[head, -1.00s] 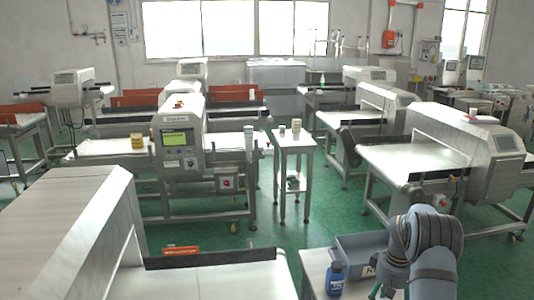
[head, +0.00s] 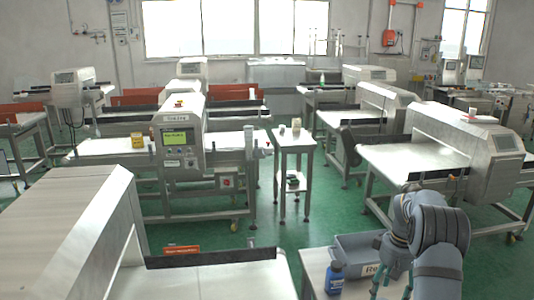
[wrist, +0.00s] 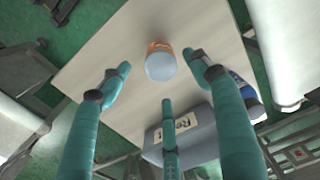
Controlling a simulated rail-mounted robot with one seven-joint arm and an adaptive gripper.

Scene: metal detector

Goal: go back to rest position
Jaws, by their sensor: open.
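My gripper (wrist: 160,78) has teal fingers spread apart, open and empty, above a light tabletop (wrist: 110,45) in the wrist view. An orange bottle with a pale round lid (wrist: 160,64) stands below, in the gap between the fingertips, and does not appear held. In the head view my gripper (head: 392,280) is at the lower right, partly hidden by my arm, over the near table (head: 316,268).
A grey bin with a white label (head: 358,250) and a blue bottle (head: 334,277) stand on the same table. Metal detector machines with conveyors (head: 190,140) surround it. A small side table (head: 292,136) stands farther back. Green floor is open between them.

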